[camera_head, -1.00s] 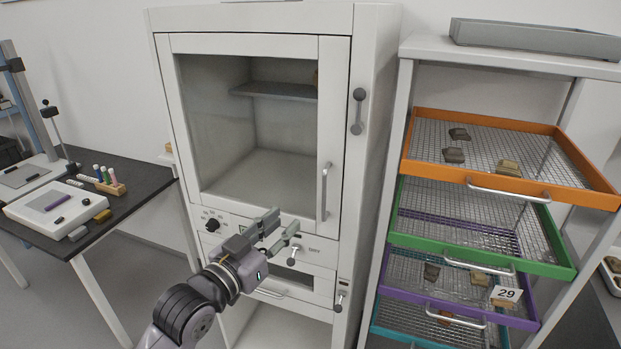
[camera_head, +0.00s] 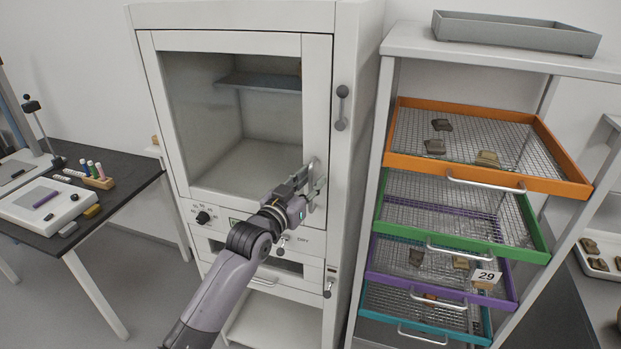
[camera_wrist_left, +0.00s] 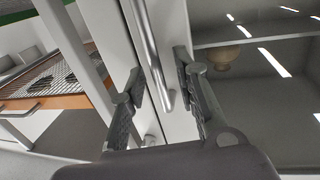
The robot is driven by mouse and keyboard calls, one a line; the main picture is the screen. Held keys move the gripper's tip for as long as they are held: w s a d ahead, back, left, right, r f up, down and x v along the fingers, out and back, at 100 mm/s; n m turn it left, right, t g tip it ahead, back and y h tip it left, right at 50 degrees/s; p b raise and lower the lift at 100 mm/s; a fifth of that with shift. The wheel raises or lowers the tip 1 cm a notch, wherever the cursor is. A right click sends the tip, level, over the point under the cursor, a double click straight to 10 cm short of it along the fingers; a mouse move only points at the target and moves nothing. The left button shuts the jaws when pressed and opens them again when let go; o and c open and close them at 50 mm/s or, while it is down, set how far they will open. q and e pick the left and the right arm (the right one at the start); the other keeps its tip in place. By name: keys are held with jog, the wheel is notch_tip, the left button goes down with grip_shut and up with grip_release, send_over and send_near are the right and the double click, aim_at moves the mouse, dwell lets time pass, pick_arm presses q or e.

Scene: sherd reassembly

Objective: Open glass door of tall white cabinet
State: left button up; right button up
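The tall white cabinet (camera_head: 350,200) has a glass door (camera_head: 205,130) that stands closed. Its vertical bar handle (camera_head: 315,185) is at the door's right side, partly hidden by my left gripper (camera_head: 313,183). In the left wrist view, the metal handle (camera_wrist_left: 154,60) runs down between the two fingers of my left gripper (camera_wrist_left: 160,90). The fingers are apart, one on each side of the handle, with gaps showing. My right gripper is not in view.
A shelf rack with orange (camera_head: 480,175), green and other coloured mesh drawers stands to the right. A dark-topped table (camera_head: 110,205) with tools is on the left. A latch knob (camera_head: 342,92) is on the cabinet frame. A small pot (camera_wrist_left: 222,57) shows behind the glass.

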pick_arm(q)
jog(key=shift+w+d, duration=0.1)
jog(key=shift+w, duration=0.05)
jog(key=shift+c, duration=0.5)
grip_shut()
dwell(0.4)
